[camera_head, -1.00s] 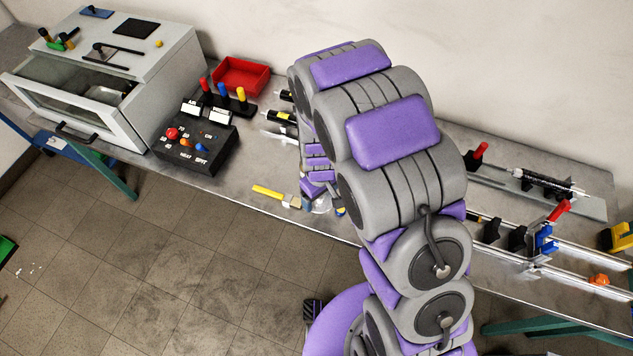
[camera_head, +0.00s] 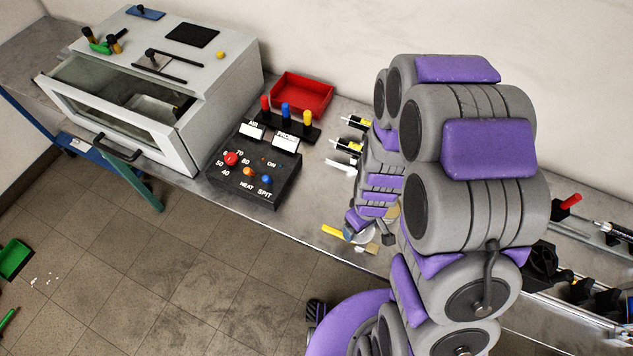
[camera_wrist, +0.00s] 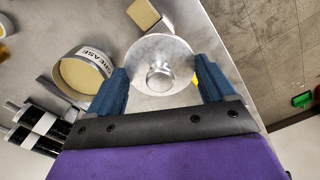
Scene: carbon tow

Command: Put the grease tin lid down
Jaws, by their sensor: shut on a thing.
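The grease tin lid (camera_wrist: 160,50), a silver disc with a round knob, is between the two blue fingers of my gripper (camera_wrist: 162,74) in the wrist view. My gripper is shut on it. The lid looks close over the grey bench; I cannot tell whether it touches. The open grease tin (camera_wrist: 102,58), labelled GREASE with tan contents, stands apart, left of the lid. In the head view the lid (camera_head: 357,236) shows near the bench's front edge, and my arm hides most of the area around it.
A tan block (camera_wrist: 143,14) lies beyond the lid, and a yellow-handled brush (camera_head: 334,231) lies by the front edge. Black-and-white cylinders (camera_wrist: 32,130) lie left. A black control box (camera_head: 255,170), red tray (camera_head: 302,93) and oven (camera_head: 165,90) stand further left.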

